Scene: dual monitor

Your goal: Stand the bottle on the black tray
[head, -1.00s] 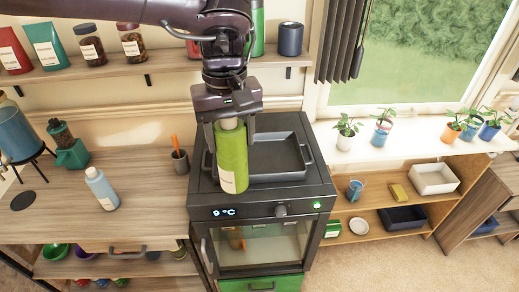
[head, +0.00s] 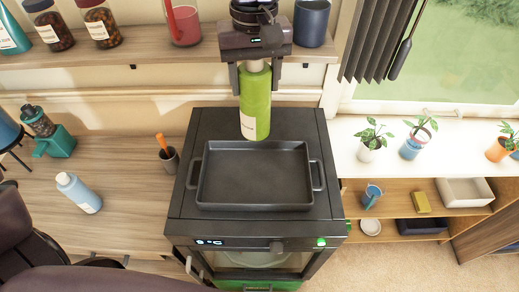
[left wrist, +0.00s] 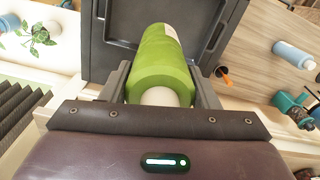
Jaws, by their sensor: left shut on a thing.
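The green bottle (head: 255,104) with a pale label and pale neck is held upright, slightly tilted in the picture, in my left gripper (head: 256,80). The gripper is shut on it near its top. The bottle appears above the back edge of the black tray (head: 255,183), which lies empty on top of the dark oven. In the left wrist view the bottle (left wrist: 165,65) sits between the fingers, with the tray (left wrist: 103,40) beyond it. The bottle's base is hidden there. My right gripper is not in view.
A blue-white bottle (head: 79,193) and an orange-handled cup (head: 167,158) stand on the counter left of the oven (head: 185,222). A shelf (head: 150,76) with jars runs behind. Potted plants (head: 368,148) stand on the white sill at right.

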